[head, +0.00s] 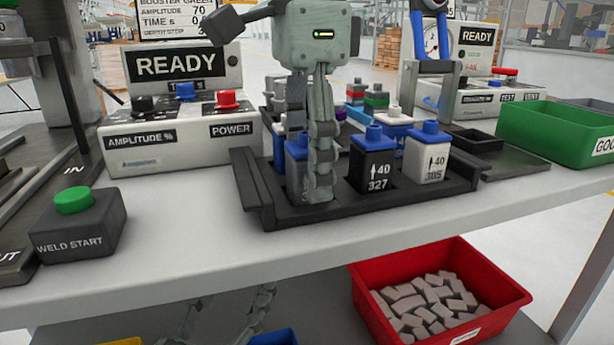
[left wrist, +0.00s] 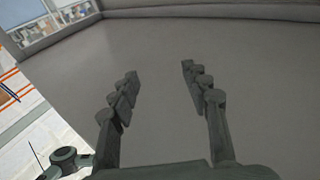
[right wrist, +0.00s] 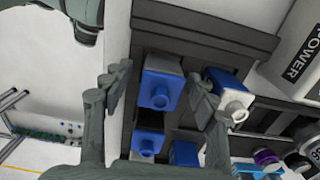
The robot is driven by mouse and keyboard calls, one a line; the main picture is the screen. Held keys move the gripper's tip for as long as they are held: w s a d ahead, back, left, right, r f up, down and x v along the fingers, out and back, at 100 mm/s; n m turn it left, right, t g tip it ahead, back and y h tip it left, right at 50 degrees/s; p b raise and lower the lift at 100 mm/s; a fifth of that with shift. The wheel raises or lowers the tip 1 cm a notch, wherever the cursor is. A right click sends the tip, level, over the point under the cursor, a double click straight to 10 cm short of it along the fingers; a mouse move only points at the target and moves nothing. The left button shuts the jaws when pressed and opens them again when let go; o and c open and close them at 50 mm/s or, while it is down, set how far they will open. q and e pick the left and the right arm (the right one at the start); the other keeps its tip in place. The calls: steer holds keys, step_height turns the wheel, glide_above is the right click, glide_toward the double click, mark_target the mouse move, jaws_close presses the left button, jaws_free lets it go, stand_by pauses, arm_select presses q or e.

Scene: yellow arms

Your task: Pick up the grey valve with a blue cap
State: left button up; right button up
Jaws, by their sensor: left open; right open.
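My right gripper (head: 307,180) points down, fingers spread around the valve; contact cannot be told. A black valve (head: 373,160) and a white valve (head: 427,155), both blue-capped, stand to the right in the tray. My left gripper (left wrist: 160,85) is open and empty, low below the tabletop.
Several more valves stand behind, including a white-capped one (head: 393,122). The power box (head: 180,135) and weld start button (head: 75,220) are on the left. A green bin (head: 560,133) is on the right. A red bin (head: 440,300) of grey pieces sits below.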

steer(key=shift+c, duration=0.4)
steer(key=c, duration=1.2)
